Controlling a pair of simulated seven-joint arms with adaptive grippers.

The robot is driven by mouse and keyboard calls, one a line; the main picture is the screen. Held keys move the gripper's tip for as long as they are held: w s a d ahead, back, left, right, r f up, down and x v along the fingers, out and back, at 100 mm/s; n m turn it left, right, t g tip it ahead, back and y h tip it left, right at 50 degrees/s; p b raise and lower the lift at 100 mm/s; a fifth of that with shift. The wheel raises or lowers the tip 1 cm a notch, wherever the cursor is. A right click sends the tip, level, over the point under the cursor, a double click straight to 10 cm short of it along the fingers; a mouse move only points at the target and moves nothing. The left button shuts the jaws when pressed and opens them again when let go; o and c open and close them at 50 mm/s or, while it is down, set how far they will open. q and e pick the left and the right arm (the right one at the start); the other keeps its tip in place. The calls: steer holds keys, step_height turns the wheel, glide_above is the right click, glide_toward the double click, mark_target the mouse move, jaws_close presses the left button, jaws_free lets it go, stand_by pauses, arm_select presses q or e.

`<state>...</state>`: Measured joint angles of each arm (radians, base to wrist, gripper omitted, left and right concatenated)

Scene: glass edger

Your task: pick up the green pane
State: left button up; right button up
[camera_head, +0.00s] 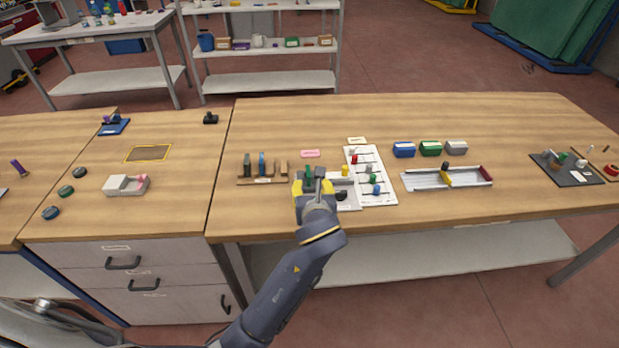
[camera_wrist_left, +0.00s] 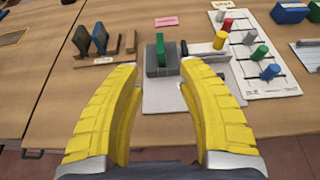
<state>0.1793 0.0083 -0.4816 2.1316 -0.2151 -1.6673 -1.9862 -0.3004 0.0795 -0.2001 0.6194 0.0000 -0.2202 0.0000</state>
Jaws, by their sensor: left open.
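The green pane (camera_wrist_left: 160,46) stands upright on a dark grey block (camera_wrist_left: 158,70) in the left wrist view, on a pale sheet on the table. A bit of the green pane (camera_head: 308,172) also shows in the head view, partly hidden by the gripper. My left gripper (camera_wrist_left: 155,75) is open and empty; its yellow fingers point at the block, one to each side, with the pane just beyond the tips. The left gripper (camera_head: 313,185) also shows in the head view, at the table's front. I cannot tell its exact height. My right gripper is not in view.
A wooden rack (camera_head: 262,181) with upright panes stands to the left. A white board (camera_head: 381,193) with coloured pegs lies close on the right, and a metal tray (camera_head: 420,181) beyond it. Blue, green and grey boxes stand behind. The table's front left is clear.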

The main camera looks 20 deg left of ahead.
mark_target(308, 173)
arm_select(q)
steer(key=shift+x, duration=6.35)
steer(key=shift+s, duration=0.1)
steer(key=shift+d, duration=0.1)
jaws_close()
